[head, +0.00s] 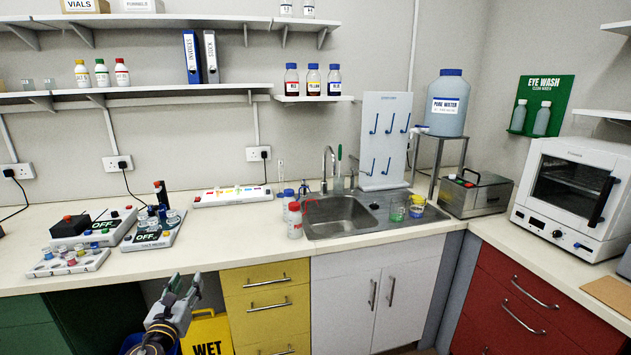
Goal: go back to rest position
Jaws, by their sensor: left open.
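My left gripper (184,288) is low in the picture, in front of the bench's front edge and beside the yellow drawers. Its two fingers point up and stand apart, with nothing between them. My right gripper is not in the head view.
The bench top (225,243) has a bare stretch behind my left gripper. Two devices marked OFF (152,236) and a small rack (68,263) stand at the left. A yellow WET sign (207,335) is just right of my gripper.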

